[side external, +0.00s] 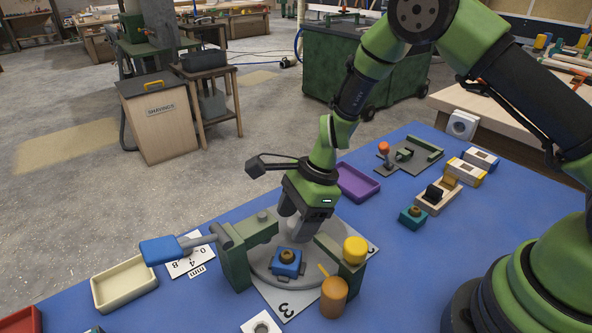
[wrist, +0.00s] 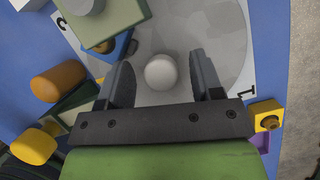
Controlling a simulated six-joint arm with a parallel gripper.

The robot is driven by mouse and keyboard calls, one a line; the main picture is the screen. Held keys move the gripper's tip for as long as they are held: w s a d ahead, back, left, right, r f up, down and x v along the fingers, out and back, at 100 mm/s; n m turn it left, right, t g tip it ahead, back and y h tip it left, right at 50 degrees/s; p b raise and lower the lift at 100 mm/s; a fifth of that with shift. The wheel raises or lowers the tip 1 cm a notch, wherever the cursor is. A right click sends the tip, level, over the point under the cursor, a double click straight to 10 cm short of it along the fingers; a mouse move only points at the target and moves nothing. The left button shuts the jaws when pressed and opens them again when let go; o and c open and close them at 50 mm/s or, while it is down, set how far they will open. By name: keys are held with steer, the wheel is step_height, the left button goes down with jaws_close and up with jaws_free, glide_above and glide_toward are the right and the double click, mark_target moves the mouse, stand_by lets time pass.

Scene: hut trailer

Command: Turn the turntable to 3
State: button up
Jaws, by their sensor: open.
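The turntable (side external: 262,277) is a grey disc on a white card with printed numbers. A "3" (side external: 284,309) shows at the card's front corner; the wrist view shows a "1" (wrist: 252,90) at the right. A blue block (side external: 287,262) with a brown nut sits on the disc. My gripper (side external: 293,232) points down over the disc's far part. In the wrist view my gripper (wrist: 160,68) is open, its fingers either side of a pale round knob (wrist: 160,72), with gaps on both sides. The side view hides this knob behind the fingers.
A green block with a yellow knob (side external: 355,250) and an orange cylinder (side external: 333,297) stand at the right. A purple tray (side external: 358,183) lies behind.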

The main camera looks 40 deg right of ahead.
mark_target(296, 221)
steer(key=n+g, duration=0.1)
steer(key=n, duration=0.3)
steer(key=shift+g, duration=0.4)
steer(key=n+g, duration=0.1)
steer(key=n, duration=0.4)
steer(key=shift+n+g+h, duration=0.3)
steer(key=shift+g+h, duration=0.1)
steer(key=shift+w+r+n, duration=0.15)
steer(key=shift+r+n, duration=0.1)
steer(key=shift+n, duration=0.55)
step_height(296, 221, up, 9)
steer(key=n+t+h, duration=0.2)
steer(key=n+h, duration=0.1)
steer(key=n, duration=1.8)
steer(key=shift+r+h, duration=0.2)
steer(key=shift+h, duration=0.1)
